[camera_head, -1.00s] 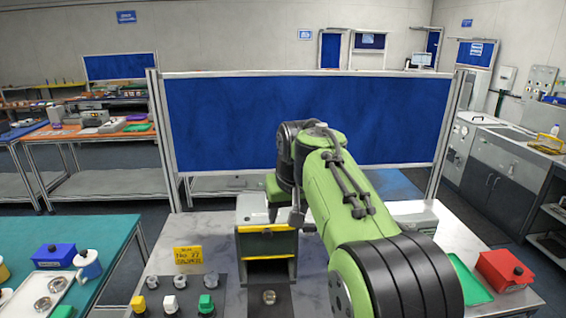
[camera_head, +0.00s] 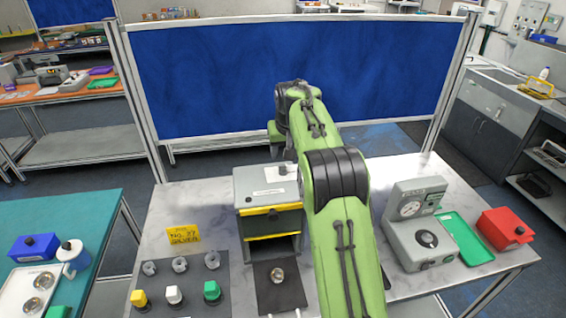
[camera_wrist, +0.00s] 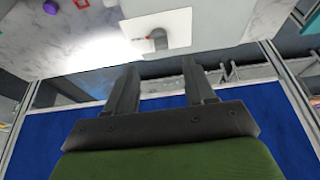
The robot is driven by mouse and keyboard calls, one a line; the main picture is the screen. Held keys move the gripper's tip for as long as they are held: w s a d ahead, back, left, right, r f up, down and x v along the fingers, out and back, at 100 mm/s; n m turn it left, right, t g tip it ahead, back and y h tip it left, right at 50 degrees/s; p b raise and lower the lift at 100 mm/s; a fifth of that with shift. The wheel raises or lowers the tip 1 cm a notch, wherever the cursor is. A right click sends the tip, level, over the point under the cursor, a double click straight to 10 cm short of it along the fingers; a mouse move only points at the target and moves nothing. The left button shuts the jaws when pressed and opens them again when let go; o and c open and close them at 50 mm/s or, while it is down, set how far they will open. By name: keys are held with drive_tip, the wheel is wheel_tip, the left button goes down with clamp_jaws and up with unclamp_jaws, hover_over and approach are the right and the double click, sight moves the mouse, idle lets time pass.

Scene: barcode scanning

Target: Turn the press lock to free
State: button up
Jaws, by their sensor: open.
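The grey press (camera_head: 252,187) with yellow edge strips stands on the marble-look table, left of my arm. On its top is a white plate (camera_head: 284,172) with a small grey knob, which appears to be the press lock (camera_head: 282,168). In the wrist view the knob (camera_wrist: 158,40) stands on the white plate (camera_wrist: 178,27), near a small red mark. My gripper (camera_wrist: 160,68) is open and empty, its fingertips apart from the knob. In the head view the gripper is mostly hidden by my arm, and the lock's setting is too small to read.
In front are a panel with several coloured knobs (camera_head: 172,295) and a dark plate with a round metal piece (camera_head: 277,275). A grey gauge device (camera_head: 415,225), green tray (camera_head: 463,238) and red box (camera_head: 505,228) stand right. A blue partition (camera_head: 220,80) stands behind.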

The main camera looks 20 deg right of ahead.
sight(283, 165)
drive_tip(key=x, duration=0.6)
drive_tip(key=shift+f+p, duration=0.3)
drive_tip(key=shift+p, duration=0.05)
drive_tip(key=shift+w+f, duration=0.35)
drive_tip(key=shift+s, duration=0.1)
clamp_jaws()
